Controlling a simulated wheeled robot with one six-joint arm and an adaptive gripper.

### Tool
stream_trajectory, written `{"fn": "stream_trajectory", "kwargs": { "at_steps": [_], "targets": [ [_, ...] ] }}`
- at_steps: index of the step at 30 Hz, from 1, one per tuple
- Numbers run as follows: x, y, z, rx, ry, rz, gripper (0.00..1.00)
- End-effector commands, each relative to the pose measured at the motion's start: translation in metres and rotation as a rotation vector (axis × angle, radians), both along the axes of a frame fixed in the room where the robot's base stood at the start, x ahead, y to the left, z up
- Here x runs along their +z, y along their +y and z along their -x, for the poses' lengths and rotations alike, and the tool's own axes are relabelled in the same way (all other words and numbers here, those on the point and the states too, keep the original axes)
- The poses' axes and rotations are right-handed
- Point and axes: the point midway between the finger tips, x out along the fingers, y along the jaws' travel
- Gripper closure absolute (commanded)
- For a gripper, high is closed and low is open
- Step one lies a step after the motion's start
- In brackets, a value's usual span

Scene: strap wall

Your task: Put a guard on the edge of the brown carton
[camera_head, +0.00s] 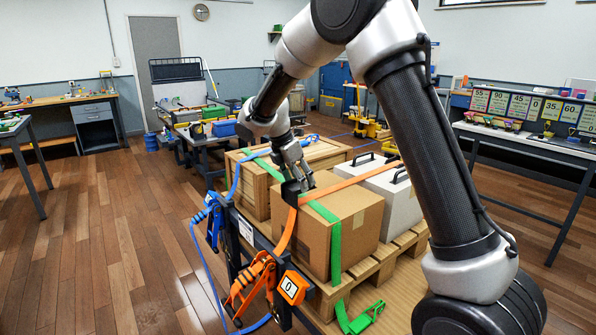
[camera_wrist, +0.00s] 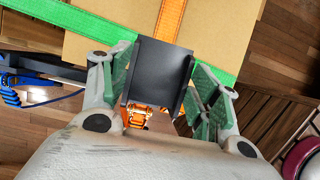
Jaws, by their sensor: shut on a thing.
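The brown carton (camera_head: 357,238) sits on a pallet at the front; its top fills the upper part of the wrist view (camera_wrist: 220,32). My gripper (camera_head: 291,176) is above the carton's far left top corner, pointing down. In the wrist view, my gripper (camera_wrist: 158,84) has its green pads on both sides of a black angled guard (camera_wrist: 157,72) and is shut on it. The guard (camera_head: 291,191) is at the carton's edge, over the line of an orange strap (camera_head: 338,184). Whether it touches the carton or strap I cannot tell.
A green strap (camera_head: 335,243) crosses the carton and hangs down its front. An orange ratchet (camera_head: 250,283) and a blue ratchet (camera_head: 213,226) hang on the rack at left. A wooden crate (camera_head: 256,188) and grey cases (camera_head: 398,207) share the pallet (camera_head: 378,266). Floor at left is clear.

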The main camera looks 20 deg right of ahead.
Motion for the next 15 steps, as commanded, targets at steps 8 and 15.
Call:
{"fn": "stream_trajectory", "kwargs": {
  "at_steps": [8,15],
  "targets": [
    [-0.025,-0.001,0.0,0.0,0.001,-0.001,0.62],
    [-0.043,-0.002,0.0,0.0,0.001,-0.001,0.62]
  ]
}}
